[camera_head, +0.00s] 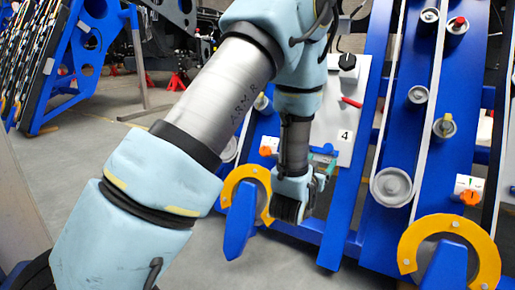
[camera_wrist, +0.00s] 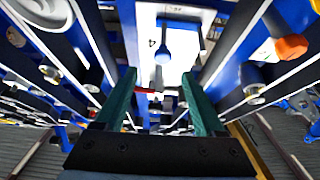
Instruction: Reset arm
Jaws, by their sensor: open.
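My arm reaches from the lower left up across the head view and bends back down in front of the blue frame. My gripper (camera_head: 325,158) is near the lower part of a white panel (camera_head: 341,115) marked 4, and is small and partly hidden by my wrist there. In the wrist view my gripper (camera_wrist: 158,76) shows two green fingers spread wide apart with nothing held between them. The white panel (camera_wrist: 178,75) shows beyond the fingertips, with a blue-looking knob or handle (camera_wrist: 163,46) on it.
The blue frame (camera_head: 381,110) carries rollers (camera_head: 392,187), a black knob (camera_head: 347,62), a red lever (camera_head: 351,102) and orange knobs (camera_head: 470,197). Yellow arcs (camera_head: 452,225) stand low in front. Open grey floor (camera_head: 75,150) lies at the left.

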